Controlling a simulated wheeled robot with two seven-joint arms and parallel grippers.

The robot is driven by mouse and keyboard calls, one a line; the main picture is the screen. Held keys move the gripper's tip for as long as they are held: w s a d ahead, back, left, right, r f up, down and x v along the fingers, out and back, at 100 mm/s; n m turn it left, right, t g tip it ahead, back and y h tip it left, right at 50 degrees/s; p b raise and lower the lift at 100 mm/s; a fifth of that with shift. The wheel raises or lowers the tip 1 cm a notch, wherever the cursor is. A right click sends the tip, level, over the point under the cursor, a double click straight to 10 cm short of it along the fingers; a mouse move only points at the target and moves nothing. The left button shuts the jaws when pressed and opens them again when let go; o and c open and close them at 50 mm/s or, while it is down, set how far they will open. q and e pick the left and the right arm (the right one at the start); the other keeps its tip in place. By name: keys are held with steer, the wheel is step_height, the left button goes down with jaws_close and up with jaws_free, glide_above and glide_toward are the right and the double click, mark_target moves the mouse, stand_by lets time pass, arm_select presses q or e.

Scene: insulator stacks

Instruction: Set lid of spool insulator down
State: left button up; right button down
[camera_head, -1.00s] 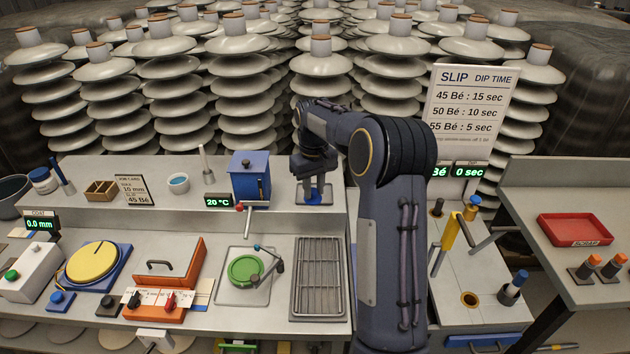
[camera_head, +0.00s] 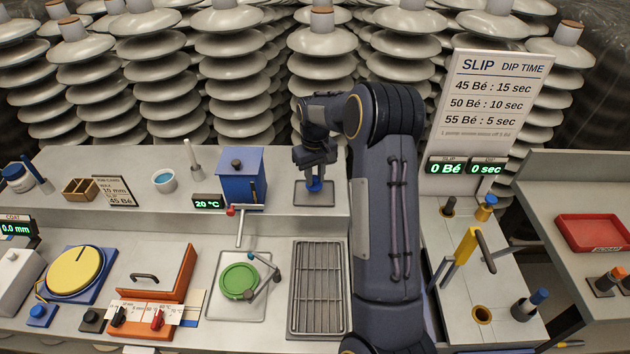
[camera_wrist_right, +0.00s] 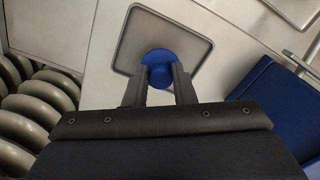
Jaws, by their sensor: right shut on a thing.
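The blue lid (camera_head: 314,187), a small round piece with a knob, is at my right gripper (camera_head: 316,177) on the raised back shelf. The right wrist view shows the lid (camera_wrist_right: 158,56) between the two dark fingers of the right gripper (camera_wrist_right: 160,82), which are shut on its knob. The lid appears over a square grey rimmed pad (camera_head: 300,201), which also shows in the wrist view (camera_wrist_right: 135,30). I cannot tell whether the lid touches the pad. My left gripper is not in view.
A blue box (camera_head: 241,180) stands left of the pad on the shelf. A metal grate (camera_head: 318,290) and a green disc (camera_head: 239,279) lie on the lower bench in front. A SLIP sign (camera_head: 490,105) stands to the right. Insulator stacks fill the back.

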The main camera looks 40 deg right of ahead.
mark_target(315, 179)
step_height(315, 179, down, 2)
steer(key=shift+f, duration=0.45)
steer(key=c, duration=1.2)
jaws_free()
steer(key=shift+f, duration=0.1)
